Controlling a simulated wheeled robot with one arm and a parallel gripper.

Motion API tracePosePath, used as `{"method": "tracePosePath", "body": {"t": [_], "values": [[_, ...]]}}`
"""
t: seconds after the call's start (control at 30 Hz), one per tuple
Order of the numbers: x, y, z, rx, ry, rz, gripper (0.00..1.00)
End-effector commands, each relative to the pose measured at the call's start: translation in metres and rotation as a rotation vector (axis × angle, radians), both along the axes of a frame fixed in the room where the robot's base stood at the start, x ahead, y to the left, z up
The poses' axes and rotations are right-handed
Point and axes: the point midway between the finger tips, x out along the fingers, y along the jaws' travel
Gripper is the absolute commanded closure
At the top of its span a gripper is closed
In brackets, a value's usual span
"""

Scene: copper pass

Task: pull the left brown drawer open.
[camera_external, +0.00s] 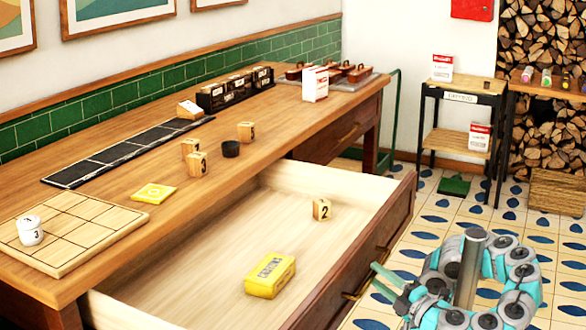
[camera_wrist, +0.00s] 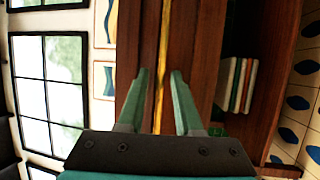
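The left brown drawer (camera_external: 380,225) stands far out from the wooden counter, its pale inside showing. A yellow box (camera_external: 270,276) and a wooden block marked 2 (camera_external: 321,209) are in it. My gripper (camera_external: 378,281) is just outside the drawer front, close to its brass handle (camera_external: 352,295). In the wrist view my gripper (camera_wrist: 161,78) has its two fingers apart, with the brass handle (camera_wrist: 163,40) running lengthwise between them in front of the brown wood. There are gaps beside the bar, and neither finger visibly presses it. The handle's middle is partly hidden in the external view.
The right drawer (camera_external: 345,135) is closed. The counter top (camera_external: 110,255) holds a board with a white piece (camera_external: 30,231), wooden blocks (camera_external: 197,164), a dark cup (camera_external: 231,149) and a black strip. Tiled floor (camera_external: 425,225) is free right of the drawer; a small shelf (camera_external: 460,140) stands behind.

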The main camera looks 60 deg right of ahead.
Motion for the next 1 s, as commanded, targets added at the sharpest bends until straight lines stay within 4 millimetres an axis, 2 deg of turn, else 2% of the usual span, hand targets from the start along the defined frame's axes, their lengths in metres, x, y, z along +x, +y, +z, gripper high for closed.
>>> {"method": "tracePosePath", "body": {"t": [0.1, 0.43, 0.8, 1.0], "values": [[0.000, 0.000, 0.000, 0.000, 0.000, -0.001, 0.54], [-0.004, 0.002, -0.001, 0.000, -0.001, 0.000, 0.54], [-0.050, 0.022, -0.007, -0.001, 0.000, 0.001, 0.54], [-0.056, 0.027, -0.004, -0.003, 0.003, 0.001, 0.54]]}}
